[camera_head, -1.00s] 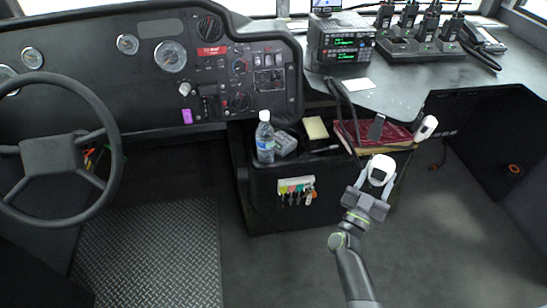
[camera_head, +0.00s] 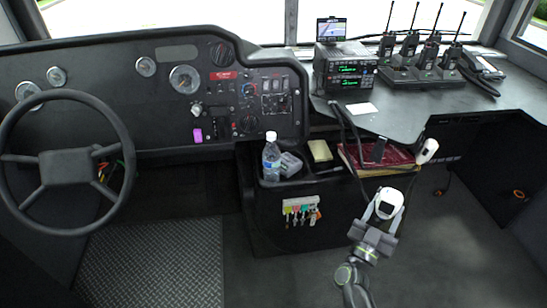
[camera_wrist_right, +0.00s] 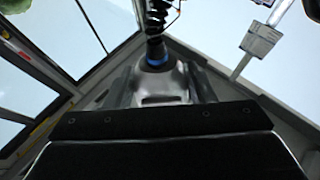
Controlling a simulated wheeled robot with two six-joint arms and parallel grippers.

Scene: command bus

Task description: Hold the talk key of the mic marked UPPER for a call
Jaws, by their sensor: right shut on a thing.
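My right gripper (camera_head: 385,205) is in front of the console box, below the red book, and is shut on a hand mic. In the right wrist view the mic's grey body (camera_wrist_right: 160,82) shows beyond the dark gripper part, with a blue ring and a coiled cord (camera_wrist_right: 157,15) at its far end. No marking on it is readable, and I cannot see whether its talk key is pressed. A dark handset-like object (camera_head: 379,149) lies by the book. A white-and-dark device (camera_head: 427,151) is at the dash edge. Two stacked radios (camera_head: 345,68) stand on the dash. My left gripper is not in view.
The console box holds a water bottle (camera_head: 271,158), a yellow pad (camera_head: 320,151) and a red book (camera_head: 395,155). Key tags (camera_head: 300,209) hang on its front. Black cords (camera_head: 340,120) hang from the dash. Handheld radios (camera_head: 424,62) stand in a charger. The floor at right is clear.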

